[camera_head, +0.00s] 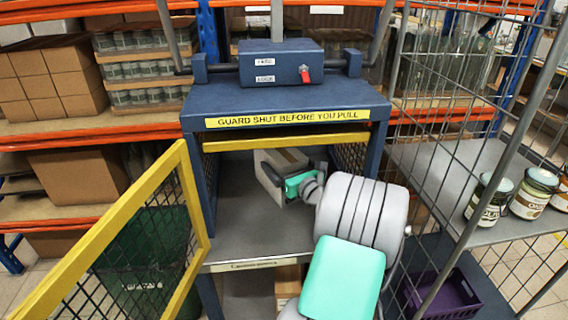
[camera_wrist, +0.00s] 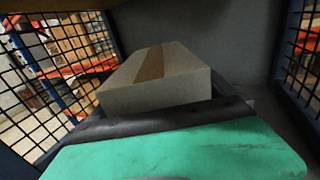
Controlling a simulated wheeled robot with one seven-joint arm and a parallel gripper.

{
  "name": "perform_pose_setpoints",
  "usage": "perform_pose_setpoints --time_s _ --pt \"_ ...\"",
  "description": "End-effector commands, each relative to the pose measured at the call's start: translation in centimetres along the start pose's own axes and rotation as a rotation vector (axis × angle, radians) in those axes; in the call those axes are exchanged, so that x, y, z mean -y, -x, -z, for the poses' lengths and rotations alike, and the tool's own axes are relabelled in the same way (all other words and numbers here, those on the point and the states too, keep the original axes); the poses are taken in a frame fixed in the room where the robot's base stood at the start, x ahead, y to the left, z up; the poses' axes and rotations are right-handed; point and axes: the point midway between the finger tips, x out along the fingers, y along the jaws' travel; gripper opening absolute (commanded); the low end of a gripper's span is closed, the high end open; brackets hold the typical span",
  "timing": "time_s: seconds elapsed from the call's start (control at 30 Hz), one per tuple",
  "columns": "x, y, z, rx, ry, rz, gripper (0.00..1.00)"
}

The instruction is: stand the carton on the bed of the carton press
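The carton (camera_head: 266,185), a pale box with a brown tape strip, is inside the carton press (camera_head: 347,105), toward the back of its grey bed (camera_head: 238,235). It looks tilted; whether it touches the bed is unclear. In the wrist view the carton (camera_wrist: 160,95) fills the middle, just past a dark finger bar. My gripper (camera_head: 272,172), teal with dark fingers, is against or right beside the carton. In the wrist view my gripper (camera_wrist: 165,121) hides the carton's near lower part, and whether the fingers are shut on it does not show.
The yellow mesh guard (camera_head: 190,195) stands open at the left. Mesh sides and the press top enclose the bed. A wire cage trolley (camera_head: 430,165) with jars (camera_head: 488,200) is close on the right. A purple crate (camera_head: 470,300) sits low at right. The front of the bed is clear.

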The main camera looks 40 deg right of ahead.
Motion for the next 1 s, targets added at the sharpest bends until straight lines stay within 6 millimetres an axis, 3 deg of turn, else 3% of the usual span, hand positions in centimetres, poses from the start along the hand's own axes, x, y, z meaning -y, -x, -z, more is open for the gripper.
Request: perform_pose_setpoints --time_s 0.37,0.8,1.0 --pt "0.1 0.5 -0.2 0.000 0.000 0.003 1.00" --pt "0.2 10.5 -0.3 -0.001 0.000 0.006 1.00" --pt "0.1 12.1 -0.2 0.001 0.000 0.002 1.00"
